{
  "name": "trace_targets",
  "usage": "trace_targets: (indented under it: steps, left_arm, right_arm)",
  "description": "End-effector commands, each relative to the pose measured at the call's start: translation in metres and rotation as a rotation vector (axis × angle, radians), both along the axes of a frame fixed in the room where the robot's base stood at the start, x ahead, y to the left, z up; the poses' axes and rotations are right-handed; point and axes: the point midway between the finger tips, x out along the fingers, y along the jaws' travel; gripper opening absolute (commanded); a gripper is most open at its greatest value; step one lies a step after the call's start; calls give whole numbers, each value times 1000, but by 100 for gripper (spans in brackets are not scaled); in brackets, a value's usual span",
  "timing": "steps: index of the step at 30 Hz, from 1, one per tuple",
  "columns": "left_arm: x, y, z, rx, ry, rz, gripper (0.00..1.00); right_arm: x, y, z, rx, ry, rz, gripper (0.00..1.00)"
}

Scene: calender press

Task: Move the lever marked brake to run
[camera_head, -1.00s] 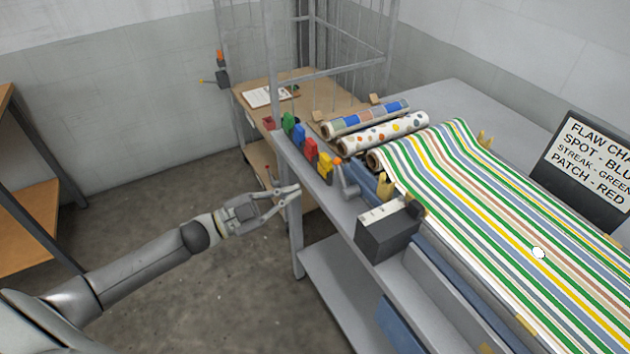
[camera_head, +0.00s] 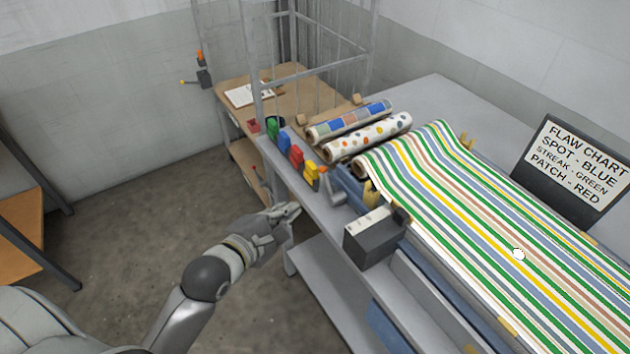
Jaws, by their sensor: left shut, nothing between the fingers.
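No brake or run marking is readable, so I cannot tell which lever is the brake. A grey lever with an orange tip (camera_head: 328,185) sits on the press bench, right of the coloured blocks. A box on the far wall (camera_head: 204,78) carries a yellow-tipped handle. My left gripper (camera_head: 292,211) is shut and empty, in front of the bench edge, below and left of the grey lever. My right gripper is out of view.
The press bench (camera_head: 300,192) carries coloured blocks (camera_head: 290,150), a dark box (camera_head: 373,238), patterned rolls (camera_head: 365,137) and striped cloth (camera_head: 470,210). A flaw chart (camera_head: 575,165) stands at right. A metal cage frame (camera_head: 258,60) rises behind. The floor (camera_head: 130,230) at left is clear.

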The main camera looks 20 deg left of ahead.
Motion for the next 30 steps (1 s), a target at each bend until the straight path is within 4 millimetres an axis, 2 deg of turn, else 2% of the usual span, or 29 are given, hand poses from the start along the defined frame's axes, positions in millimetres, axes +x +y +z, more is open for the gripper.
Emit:
trace_targets:
  steps: [4,8,24,30]
  left_arm:
    - [-3,-1,0,-68,34,26,0]
    - [7,-2,-3,-70,35,26,0]
    - [86,-16,-30,-64,33,25,0]
    - [109,-20,-38,-64,33,25,0]
  right_arm:
    - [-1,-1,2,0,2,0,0]
    - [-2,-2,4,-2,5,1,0]
    - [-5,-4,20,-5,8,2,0]
    - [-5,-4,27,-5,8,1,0]
